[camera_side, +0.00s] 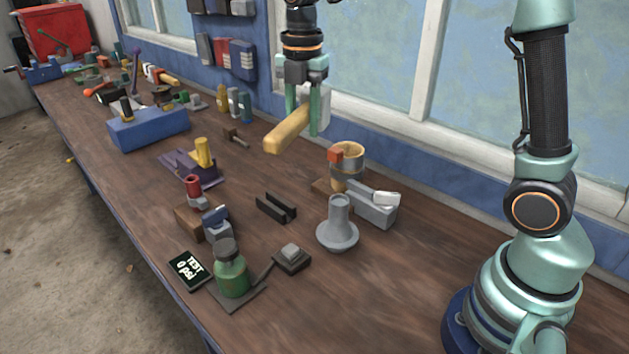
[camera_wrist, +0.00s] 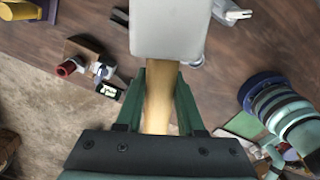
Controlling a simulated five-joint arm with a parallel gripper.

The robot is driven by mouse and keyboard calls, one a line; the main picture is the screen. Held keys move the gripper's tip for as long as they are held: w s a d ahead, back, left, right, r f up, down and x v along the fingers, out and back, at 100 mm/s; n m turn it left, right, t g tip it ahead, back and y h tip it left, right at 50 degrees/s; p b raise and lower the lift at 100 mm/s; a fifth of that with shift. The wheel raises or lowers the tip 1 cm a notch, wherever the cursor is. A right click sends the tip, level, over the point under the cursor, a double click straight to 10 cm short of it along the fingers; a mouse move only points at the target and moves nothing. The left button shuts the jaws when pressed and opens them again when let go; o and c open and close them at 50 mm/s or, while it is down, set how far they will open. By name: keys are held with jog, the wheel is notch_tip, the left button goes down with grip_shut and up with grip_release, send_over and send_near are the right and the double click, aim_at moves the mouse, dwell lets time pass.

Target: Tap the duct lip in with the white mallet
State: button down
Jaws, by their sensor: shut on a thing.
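My gripper (camera_side: 312,118) is shut on the wooden handle (camera_side: 287,130) of the white mallet and holds it in the air above the bench. In the wrist view my gripper (camera_wrist: 160,85) has its two green fingers on either side of the handle (camera_wrist: 158,100). The white mallet head (camera_wrist: 170,28) is just beyond the fingertips. In the side view the head (camera_side: 322,98) is partly hidden behind the fingers. A grey block with a pale top piece (camera_side: 371,206) and a grey flanged tube (camera_side: 338,228) stand below to the right. I cannot tell which bears the duct lip.
A round tan container with an orange block (camera_side: 348,163) stands near the back wall. A dark slotted block (camera_side: 276,208), a green bottle (camera_side: 231,271) and a TEST sign (camera_side: 188,269) are nearer the front. A blue box (camera_side: 148,130) stands farther left. The right front bench is clear.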

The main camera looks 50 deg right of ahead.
aim_at(322, 107)
jog(key=d, duration=0.2)
jog(key=d+m, duration=0.1)
jog(key=d, duration=0.1)
jog(key=w+d+m, duration=0.1)
jog(key=d, duration=0.1)
jog(key=shift+w+d+r, duration=0.1)
jog(key=shift+d+r, duration=0.15)
jog(key=shift+r, duration=0.05)
jog(key=shift+f, duration=0.1)
jog(key=shift+f, duration=2.5)
jog(key=shift+f, duration=0.75)
jog(key=shift+r, duration=0.45)
jog(key=shift+f, duration=0.1)
